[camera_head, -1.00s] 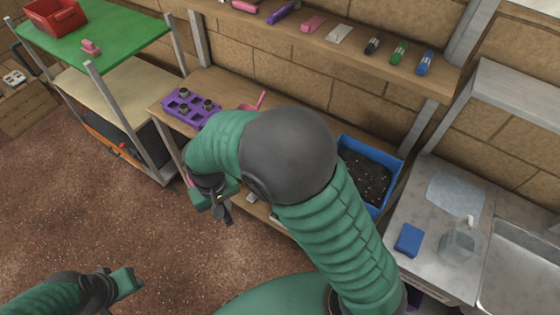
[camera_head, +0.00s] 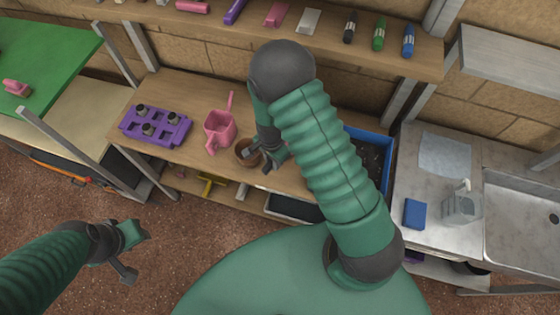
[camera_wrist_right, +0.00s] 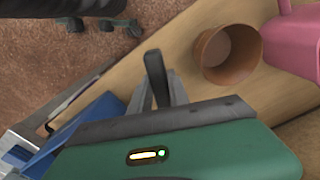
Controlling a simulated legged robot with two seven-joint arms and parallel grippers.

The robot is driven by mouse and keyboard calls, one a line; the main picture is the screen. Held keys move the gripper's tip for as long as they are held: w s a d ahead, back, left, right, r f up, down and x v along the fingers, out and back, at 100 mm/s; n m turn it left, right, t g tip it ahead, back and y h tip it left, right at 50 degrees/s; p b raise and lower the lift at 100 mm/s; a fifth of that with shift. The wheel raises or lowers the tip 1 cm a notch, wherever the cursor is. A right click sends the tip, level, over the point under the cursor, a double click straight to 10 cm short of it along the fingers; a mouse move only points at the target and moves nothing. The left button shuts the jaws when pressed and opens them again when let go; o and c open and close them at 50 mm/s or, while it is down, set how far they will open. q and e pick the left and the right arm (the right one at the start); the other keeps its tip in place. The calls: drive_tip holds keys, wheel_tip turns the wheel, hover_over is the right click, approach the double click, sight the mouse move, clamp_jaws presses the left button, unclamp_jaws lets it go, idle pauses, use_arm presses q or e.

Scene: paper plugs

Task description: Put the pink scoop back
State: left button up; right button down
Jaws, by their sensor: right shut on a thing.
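My right gripper (camera_head: 270,161) is low over the wooden bench, at the right side of a brown pot (camera_head: 246,153). In the right wrist view, a narrow dark piece (camera_wrist_right: 155,75) shows between its grey fingers, and the pot (camera_wrist_right: 226,54) stands open and apart from them. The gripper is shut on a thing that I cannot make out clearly. A pink vessel (camera_head: 219,131) with an upright pink bar stands left of the pot; I cannot tell whether the bar is a scoop. My left gripper (camera_head: 136,251) is open and empty over the floor.
A purple tray (camera_head: 183,130) with small pots stands at the bench's left. A blue bin (camera_head: 384,137) of dark soil is at the right, partly behind my right arm. A shelf (camera_head: 330,38) with several tools and bottles runs above.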

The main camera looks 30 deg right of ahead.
drive_tip(key=f, duration=0.4)
drive_tip(key=a+f, duration=0.1)
drive_tip(key=shift+w+f, duration=0.1)
drive_tip(key=shift+f, duration=0.3)
drive_tip(key=shift+d+f, duration=0.15)
drive_tip(key=shift+d, duration=0.1)
drive_tip(key=c, duration=1.3)
unclamp_jaws()
drive_tip(key=shift+o, duration=0.2)
